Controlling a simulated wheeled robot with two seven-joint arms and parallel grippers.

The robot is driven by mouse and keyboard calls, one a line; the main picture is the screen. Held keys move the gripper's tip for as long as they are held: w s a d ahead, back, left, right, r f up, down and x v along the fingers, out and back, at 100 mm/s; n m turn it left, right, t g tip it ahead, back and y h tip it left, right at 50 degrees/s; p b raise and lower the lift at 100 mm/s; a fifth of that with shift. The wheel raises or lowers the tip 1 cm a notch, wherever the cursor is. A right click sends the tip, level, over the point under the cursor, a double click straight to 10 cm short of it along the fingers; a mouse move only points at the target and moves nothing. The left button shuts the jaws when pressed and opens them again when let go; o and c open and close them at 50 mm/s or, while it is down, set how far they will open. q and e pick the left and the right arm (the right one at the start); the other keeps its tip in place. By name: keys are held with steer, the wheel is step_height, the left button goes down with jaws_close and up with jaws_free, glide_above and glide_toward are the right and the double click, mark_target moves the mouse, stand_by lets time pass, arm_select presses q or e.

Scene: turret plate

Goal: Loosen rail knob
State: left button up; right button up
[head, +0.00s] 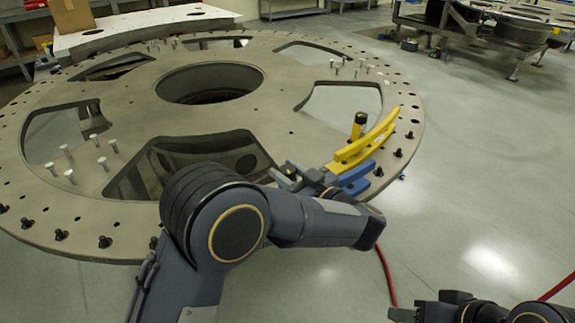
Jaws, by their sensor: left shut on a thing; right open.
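A yellow curved rail (362,146) sits on the near right rim of the large round turret plate (278,128). A blue piece (354,178) lies along its near side. A short black and yellow cylinder (359,124) stands upright behind the rail. My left gripper (308,178) is at the near left end of the rail, shut on a part there. My own wrist and forearm partly hide what it holds, so I cannot tell whether it is the knob. My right gripper (402,313) is at the bottom edge, open and away from the plate, partly cut off.
The plate has large cutouts, a round centre hole (210,84), upright silver bolts (102,163) and black bolts along its rim. A red cable (387,275) runs over the floor. The floor right of the plate is clear. Another workstation (490,30) stands far right.

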mark_target(294, 176)
arm_select(q)
steer(key=shift+n+g+y+p, duration=0.45)
steer(key=shift+n+g+y, duration=0.35)
steer(key=shift+g+y, duration=0.1)
steer(key=shift+g, duration=0.3)
steer(key=o, duration=1)
steer(key=shift+c, duration=0.2)
steer(key=v, duration=0.7)
steer(key=shift+s+d+f+b, duration=0.1)
steer(key=shift+s+d+b, duration=0.1)
steer(key=shift+d+b, duration=0.15)
